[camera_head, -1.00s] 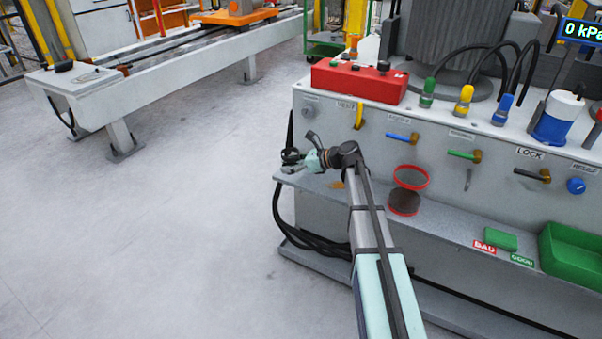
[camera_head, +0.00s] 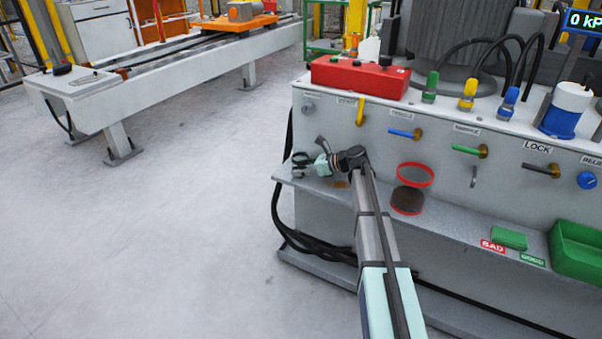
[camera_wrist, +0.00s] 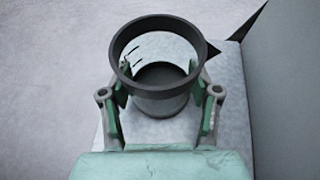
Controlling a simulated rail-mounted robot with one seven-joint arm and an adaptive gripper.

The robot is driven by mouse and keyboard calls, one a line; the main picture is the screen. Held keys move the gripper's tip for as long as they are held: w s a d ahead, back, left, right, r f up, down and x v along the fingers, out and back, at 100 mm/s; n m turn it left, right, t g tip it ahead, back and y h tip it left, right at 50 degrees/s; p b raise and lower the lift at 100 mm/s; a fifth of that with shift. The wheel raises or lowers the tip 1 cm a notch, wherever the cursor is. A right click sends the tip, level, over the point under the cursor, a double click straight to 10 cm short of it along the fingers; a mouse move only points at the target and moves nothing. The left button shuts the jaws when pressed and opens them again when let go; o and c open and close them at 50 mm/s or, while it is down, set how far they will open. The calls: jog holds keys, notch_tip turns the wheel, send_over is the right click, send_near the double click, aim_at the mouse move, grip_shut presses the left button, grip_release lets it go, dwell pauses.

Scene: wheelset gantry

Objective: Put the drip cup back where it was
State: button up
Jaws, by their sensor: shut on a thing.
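The drip cup is a dark grey round cup with a thick rim (camera_wrist: 122,45). In the wrist view it sits upright between the green fingers of my gripper (camera_wrist: 160,92), which is shut on it. In the head view my gripper (camera_head: 308,164) is small and holds the dark cup (camera_head: 300,158) at the left end of the grey shelf (camera_head: 455,222) on the console front. I cannot tell whether the cup's base touches the shelf.
A red ring (camera_head: 430,180) and a red-rimmed dark disc (camera_head: 407,200) are right of my arm. A green block (camera_head: 509,238) and green bin (camera_head: 580,250) are farther right. Valve handles (camera_head: 402,134) stick out above the shelf. Open floor (camera_head: 180,220) lies left.

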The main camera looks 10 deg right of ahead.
jog(key=shift+f+p, duration=0.15)
jog(key=shift+p, duration=0.15)
jog(key=o, duration=1.3)
jog(key=shift+c, duration=0.2)
jog(key=shift+s+d+r, duration=0.1)
jog(key=shift+d+r, duration=0.15)
jog(key=shift+r, duration=0.05)
jog(key=p+v, duration=0.2)
jog(key=v, duration=0.3)
jog(key=shift+s+d+r, duration=0.2)
jog(key=shift+d, duration=0.1)
jog(key=shift+s+d+r, duration=0.15)
jog(key=shift+s+d, duration=0.1)
jog(key=shift+d, duration=0.25)
